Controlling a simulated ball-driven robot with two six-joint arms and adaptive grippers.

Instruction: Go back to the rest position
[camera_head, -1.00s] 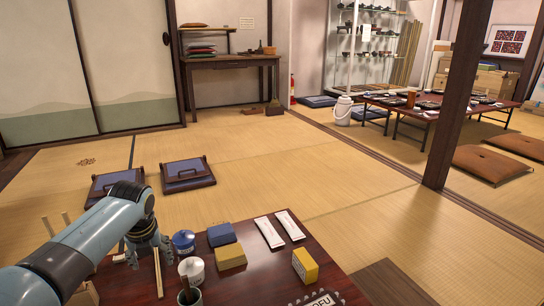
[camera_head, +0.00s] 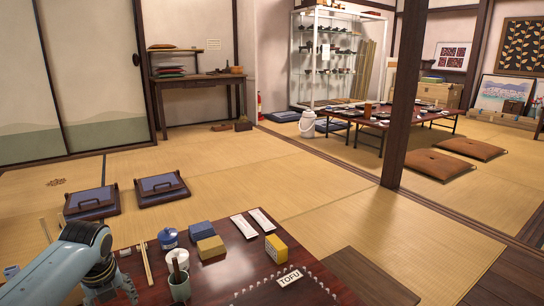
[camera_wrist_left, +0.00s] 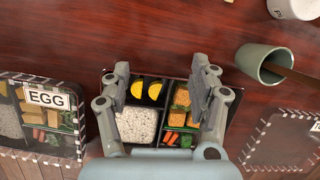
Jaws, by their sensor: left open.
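My left gripper (camera_head: 118,292) is low at the left of the dark red table (camera_head: 232,275) in the head view. In the left wrist view its two fingers (camera_wrist_left: 160,78) are spread apart with nothing between them. Below them is an open black lunch box (camera_wrist_left: 167,108) with rice, yellow slices, orange pieces and vegetables. The fingers overlap the box in the picture; I cannot tell how high above it they are. My right gripper is in neither view.
A lidded box with an EGG label (camera_wrist_left: 47,97) stands left of the open box. Farther back are a blue jar (camera_head: 168,239), a yellow box (camera_head: 276,248) and a wooden post (camera_head: 403,110).

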